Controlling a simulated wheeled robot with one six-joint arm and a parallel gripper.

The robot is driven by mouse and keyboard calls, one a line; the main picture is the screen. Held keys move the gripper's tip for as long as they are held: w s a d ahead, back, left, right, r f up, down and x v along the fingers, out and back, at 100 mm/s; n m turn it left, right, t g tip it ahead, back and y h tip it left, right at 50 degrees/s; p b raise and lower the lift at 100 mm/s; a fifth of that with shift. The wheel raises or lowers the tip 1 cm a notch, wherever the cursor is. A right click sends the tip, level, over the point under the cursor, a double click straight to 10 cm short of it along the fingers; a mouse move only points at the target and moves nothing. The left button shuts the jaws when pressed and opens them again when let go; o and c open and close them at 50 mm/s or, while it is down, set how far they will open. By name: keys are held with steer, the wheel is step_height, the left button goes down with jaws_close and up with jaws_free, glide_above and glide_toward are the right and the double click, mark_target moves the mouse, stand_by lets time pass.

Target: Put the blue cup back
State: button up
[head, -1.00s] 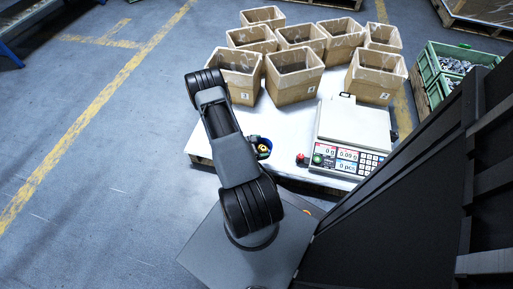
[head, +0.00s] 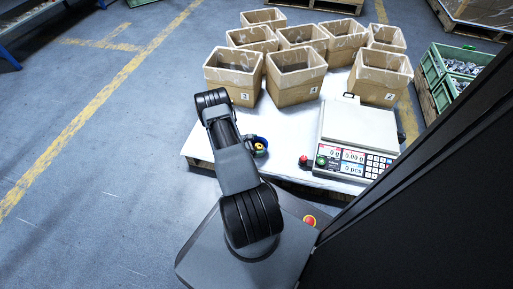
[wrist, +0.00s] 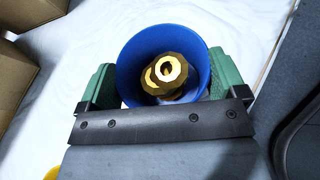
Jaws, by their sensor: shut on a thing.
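The blue cup (wrist: 150,40) fills the middle of the wrist view, seen from above, with brass-coloured fittings (wrist: 166,72) inside. My gripper (wrist: 162,77) is shut on the cup, with one green-padded finger at each side of it. In the head view the cup (head: 262,141) shows partly behind my arm, at the front left part of the white table. My fingers are hidden there by my arm. I cannot tell whether the cup touches the table.
Several cardboard boxes (head: 296,86) stand at the back of the white table (head: 290,140). A counting scale (head: 357,130) stands at the right, with a small red object (head: 304,160) beside it. A yellow thing (wrist: 52,173) shows at the wrist view's lower left edge.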

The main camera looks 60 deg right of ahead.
steer(key=shift+f, duration=0.35)
steer(key=o, duration=0.9)
